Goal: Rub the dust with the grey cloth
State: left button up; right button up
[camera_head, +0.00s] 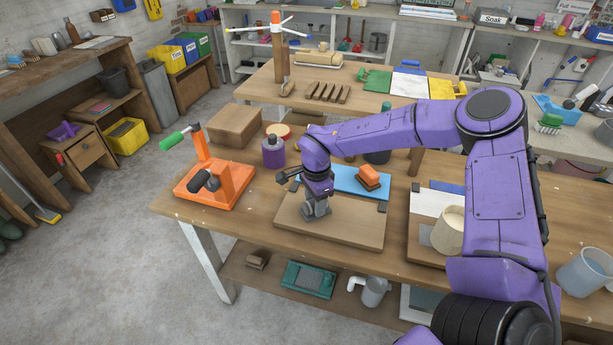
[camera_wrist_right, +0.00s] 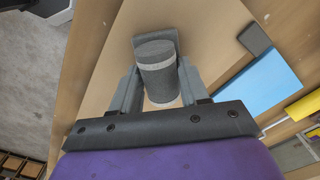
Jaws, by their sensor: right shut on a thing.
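My purple right arm reaches in from the right, and its gripper (camera_head: 317,198) points down over a light wooden board (camera_head: 350,234) on the bench. The gripper is shut on the grey cloth (camera_head: 316,209), which looks like a grey roll with a pale band in the right wrist view (camera_wrist_right: 156,70). A flat grey part shows behind the roll. The cloth is at the board's left half and seems to touch it, but its underside is hidden. I cannot make out dust on the bare part of the board. My left gripper is out of view.
Behind the board lie a blue mat (camera_head: 345,180) and an orange-brown block (camera_head: 369,178). An orange clamp stand (camera_head: 222,187) and purple bottle (camera_head: 273,153) stand left. A beige cup (camera_head: 449,230) stands right. The board's front and right are clear.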

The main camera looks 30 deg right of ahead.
jog(key=shift+w+a+r, duration=0.15)
jog(key=shift+w+a, duration=0.1)
notch_tip(320, 180, up, 5)
jog(key=p, duration=0.4)
jog(key=shift+s+r+p, duration=0.1)
jog(key=shift+p, duration=0.2)
jog(key=shift+w+r+p, duration=0.2)
jog(key=shift+r+p, duration=0.8)
jog(key=shift+p, duration=0.1)
jog(key=shift+s+r+p, duration=0.15)
jog(key=shift+r+p, duration=0.25)
jog(key=shift+r, duration=0.1)
jog(key=shift+f, duration=0.1)
